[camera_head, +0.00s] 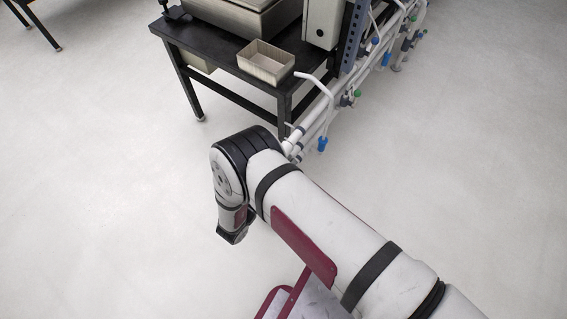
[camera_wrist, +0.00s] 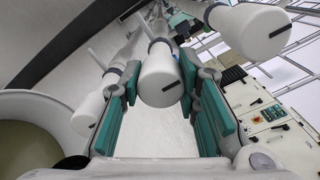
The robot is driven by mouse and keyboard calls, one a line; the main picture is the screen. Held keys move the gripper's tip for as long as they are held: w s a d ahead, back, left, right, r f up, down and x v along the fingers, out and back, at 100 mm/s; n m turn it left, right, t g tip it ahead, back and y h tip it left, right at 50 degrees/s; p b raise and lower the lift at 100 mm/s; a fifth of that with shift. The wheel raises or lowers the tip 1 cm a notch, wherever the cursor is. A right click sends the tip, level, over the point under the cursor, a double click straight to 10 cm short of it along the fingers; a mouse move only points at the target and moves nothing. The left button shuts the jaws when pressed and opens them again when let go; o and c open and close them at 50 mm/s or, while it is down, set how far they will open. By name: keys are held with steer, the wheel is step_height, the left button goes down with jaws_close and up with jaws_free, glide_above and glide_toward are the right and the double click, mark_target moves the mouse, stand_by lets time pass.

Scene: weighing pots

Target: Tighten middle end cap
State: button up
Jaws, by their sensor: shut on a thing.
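The middle end cap (camera_wrist: 160,76) is a white, rounded cylinder on the end of a grey-white pipe, in the centre of the wrist view. My gripper (camera_wrist: 161,70) has teal-padded fingers on both sides of this cap and is shut on it. The cap's free end faces my wrist. A second white end cap (camera_wrist: 88,113) is just outside the left finger. A third white end cap (camera_wrist: 257,31) is outside the right finger, at the upper right.
In the head view, a black table (camera_head: 216,70) holds a small open tray (camera_head: 266,65). White pipes (camera_head: 330,100) with blue and green fittings run beside it. In the wrist view, a control panel (camera_wrist: 272,118) is at right and a round vessel (camera_wrist: 35,98) at left.

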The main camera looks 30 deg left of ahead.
steer(key=shift+d+m, duration=0.1)
steer(key=shift+m, duration=0.2)
steer(key=o, duration=1.2)
steer(key=shift+c, duration=0.2)
steer(key=s+a, duration=0.1)
steer(key=s, duration=1.1)
steer(key=shift+a, duration=0.15)
